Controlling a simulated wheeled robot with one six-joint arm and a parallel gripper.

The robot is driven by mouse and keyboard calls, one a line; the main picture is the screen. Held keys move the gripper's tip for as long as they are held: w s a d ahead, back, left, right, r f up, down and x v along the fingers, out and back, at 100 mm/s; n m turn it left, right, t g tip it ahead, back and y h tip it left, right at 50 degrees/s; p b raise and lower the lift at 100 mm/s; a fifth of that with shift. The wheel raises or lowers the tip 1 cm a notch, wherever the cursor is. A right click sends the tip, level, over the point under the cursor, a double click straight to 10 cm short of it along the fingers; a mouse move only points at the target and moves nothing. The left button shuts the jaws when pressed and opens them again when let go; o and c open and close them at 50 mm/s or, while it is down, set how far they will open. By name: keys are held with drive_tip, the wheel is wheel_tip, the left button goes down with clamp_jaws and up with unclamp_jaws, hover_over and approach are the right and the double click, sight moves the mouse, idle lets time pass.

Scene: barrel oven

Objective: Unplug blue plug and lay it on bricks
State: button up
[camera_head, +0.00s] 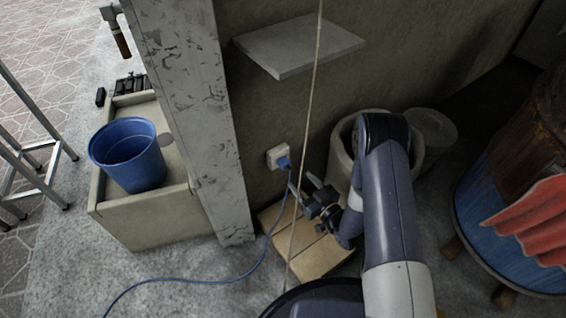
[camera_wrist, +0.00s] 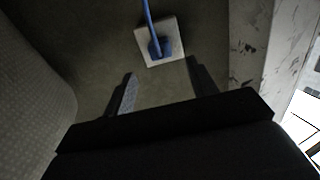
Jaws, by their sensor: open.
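The blue plug (camera_head: 284,162) sits in a white wall socket (camera_head: 273,157) low on the wall. Its blue cord (camera_head: 225,279) hangs down and runs across the floor to the lower left. The wrist view also shows the plug (camera_wrist: 159,47) in the square socket plate (camera_wrist: 142,36), beyond and between my fingers. My gripper (camera_head: 306,186) is open and empty, close to the plug, with its fingers pointing toward the wall. In the wrist view the gripper (camera_wrist: 160,82) has clear space between its fingertips and the plug. The bricks (camera_head: 310,253) lie on the ground below the gripper, partly hidden by my arm.
A thin rope (camera_head: 310,100) hangs in front of the wall near the plug. A stone shelf (camera_head: 298,47) juts out above. A round pot (camera_head: 341,150) stands behind my arm.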

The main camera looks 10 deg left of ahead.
sight(287, 167)
drive_tip(key=b+x, duration=0.1)
drive_tip(key=x, duration=0.6)
drive_tip(key=shift+a+f, duration=0.1)
drive_tip(key=shift+f, duration=0.05)
drive_tip(key=shift+b+x, duration=0.45)
drive_tip(key=shift+x, duration=0.4)
drive_tip(key=shift+b, duration=0.65)
idle(0.5)
clamp_jaws()
drive_tip(key=shift+b+v, duration=0.4)
drive_tip(key=shift+v, duration=2.6)
